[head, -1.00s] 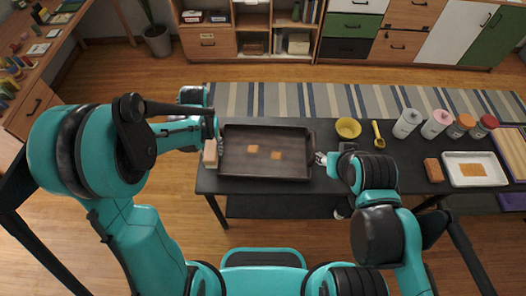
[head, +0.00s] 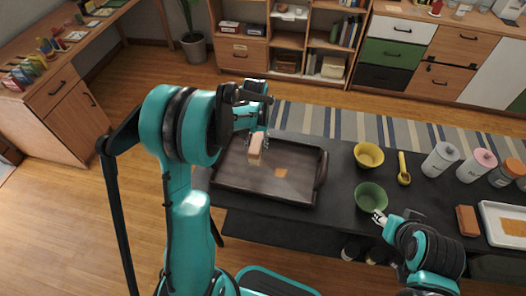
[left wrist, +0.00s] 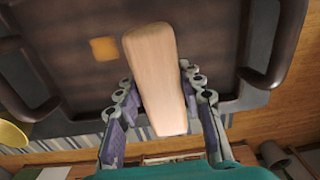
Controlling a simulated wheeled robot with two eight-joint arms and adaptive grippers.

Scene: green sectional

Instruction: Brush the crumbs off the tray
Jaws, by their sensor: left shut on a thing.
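The dark brown tray (head: 235,180) lies on the black table, and its floor also shows in the left wrist view (left wrist: 215,45). One orange crumb patch (head: 281,173) shows on it, also in the left wrist view (left wrist: 104,48). My left gripper (head: 262,138) is shut on a pale wooden brush (head: 255,152), which fills the middle of the left wrist view (left wrist: 155,75). The brush is over the tray, left of the patch; I cannot tell whether it touches. Its underside is hidden. My right gripper (head: 379,217) is at the near edge of a green bowl, its jaws unclear.
The green bowl (head: 371,196) stands right of the tray. Behind it are a yellow bowl (head: 369,155) and a yellow scoop (head: 403,168). Bottles (head: 440,160) stand farther right. A brown block (head: 467,220) and a white tray (head: 490,225) lie at the right.

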